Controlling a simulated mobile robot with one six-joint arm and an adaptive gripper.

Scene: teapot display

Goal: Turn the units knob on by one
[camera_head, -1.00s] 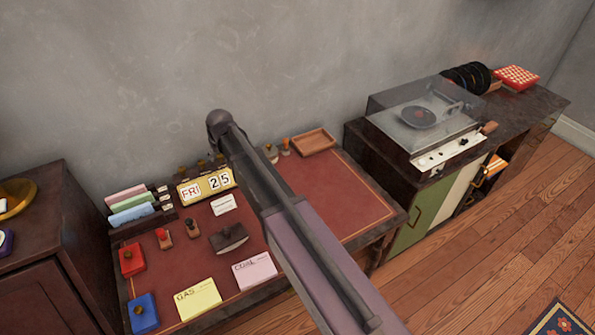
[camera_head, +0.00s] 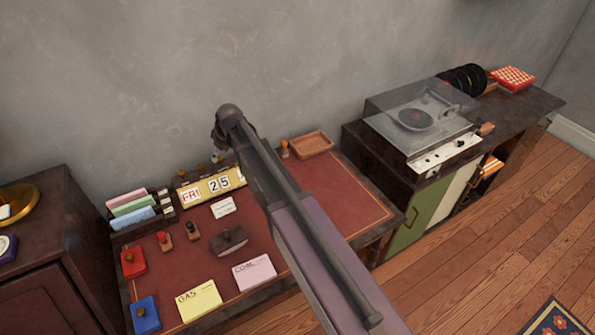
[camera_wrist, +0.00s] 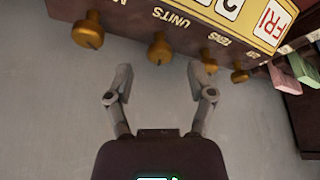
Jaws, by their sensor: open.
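The yellow perpetual calendar (camera_head: 211,186) stands at the back of the red desk and reads FRI 25. In the wrist view it appears upside down, with brass knobs along its edge. The units knob (camera_wrist: 160,49), beside the printed word UNITS, is in the middle. My gripper (camera_wrist: 160,73) is open and empty, its fingertips apart on either side of the units knob's line. The knob appears just beyond the fingertips and is not gripped. In the head view my arm covers the calendar's right end, and the fingers cannot be made out.
Another brass knob (camera_wrist: 88,30) is to the left of the units knob, and the tens knob (camera_wrist: 206,65) is close on the right. A letter rack (camera_head: 140,212) stands beside the calendar. Stamps, pads and cards lie on the desk (camera_head: 345,200). A record player (camera_head: 425,120) is farther right.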

